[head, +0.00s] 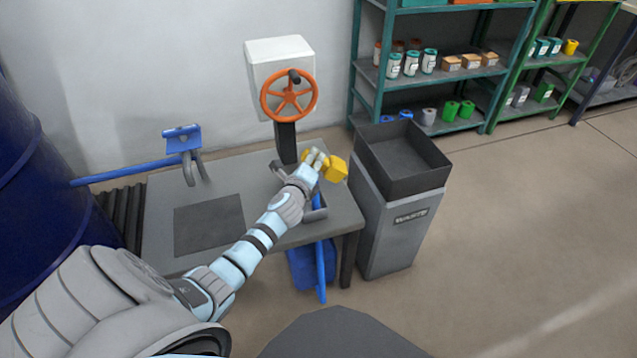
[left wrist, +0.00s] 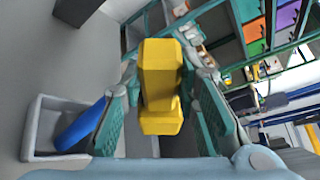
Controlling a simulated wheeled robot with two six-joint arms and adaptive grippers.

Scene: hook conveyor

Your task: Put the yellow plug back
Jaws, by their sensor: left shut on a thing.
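The yellow plug (head: 337,169) is a chunky block, held above the right end of the grey table (head: 160,225). My left gripper (head: 318,162) is shut on it. In the left wrist view the plug (left wrist: 161,82) sits between the two teal fingers of my left gripper (left wrist: 160,110), with a faceted head and a narrower middle. A small grey tray (head: 318,214) on the table lies just below the gripper. It also shows in the left wrist view (left wrist: 40,110), with a blue cylinder (left wrist: 82,127) in it. My right gripper is not in view.
An orange handwheel (head: 289,96) on a white box stands behind the table. A blue carrier with grey hooks (head: 187,160) hangs from a blue rail at left. A dark pad (head: 209,226) lies on the table. A waste bin (head: 395,225) stands close at right; shelves stand beyond.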

